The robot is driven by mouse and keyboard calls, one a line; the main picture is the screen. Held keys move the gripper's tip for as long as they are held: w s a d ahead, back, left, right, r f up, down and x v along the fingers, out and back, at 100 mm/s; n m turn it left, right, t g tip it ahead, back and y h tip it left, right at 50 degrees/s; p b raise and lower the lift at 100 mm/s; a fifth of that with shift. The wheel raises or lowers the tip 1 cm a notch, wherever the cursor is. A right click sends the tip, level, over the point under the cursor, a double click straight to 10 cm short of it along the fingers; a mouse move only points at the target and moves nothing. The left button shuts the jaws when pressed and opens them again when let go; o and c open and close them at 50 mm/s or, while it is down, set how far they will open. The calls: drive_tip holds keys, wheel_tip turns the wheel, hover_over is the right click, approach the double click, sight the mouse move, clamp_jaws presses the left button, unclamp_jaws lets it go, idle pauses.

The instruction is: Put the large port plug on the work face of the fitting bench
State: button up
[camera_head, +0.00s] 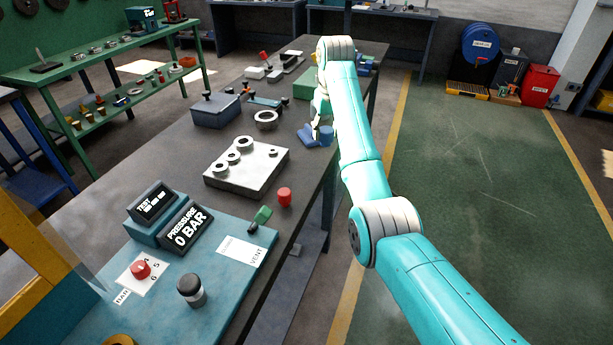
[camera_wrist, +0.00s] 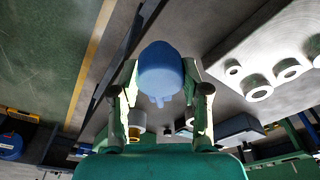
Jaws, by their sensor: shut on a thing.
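A blue rounded plug (camera_wrist: 160,68), which looks like the large port plug, sits between the fingers of my gripper (camera_wrist: 160,80) in the wrist view. My gripper is shut on it. In the head view the blue plug (camera_head: 326,136) shows below my gripper (camera_head: 321,118), near the right edge of the dark fitting bench (camera_head: 175,135). I cannot tell whether the plug touches the bench top. Its far side and much of the gripper are hidden by my arm in the head view.
Another blue piece (camera_head: 306,136) lies just left of the plug. A metal block with rings (camera_head: 247,175) is nearer on the bench, with a red knob (camera_head: 284,196) beside it.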

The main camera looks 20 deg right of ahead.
drive_tip(key=shift+n, duration=0.7)
drive_tip(key=a+f, duration=0.5)
drive_tip(key=a, duration=0.2)
drive_tip(key=shift+f, duration=2.6)
drive_tip(key=shift+f, duration=0.1)
drive_tip(key=o, duration=1.1)
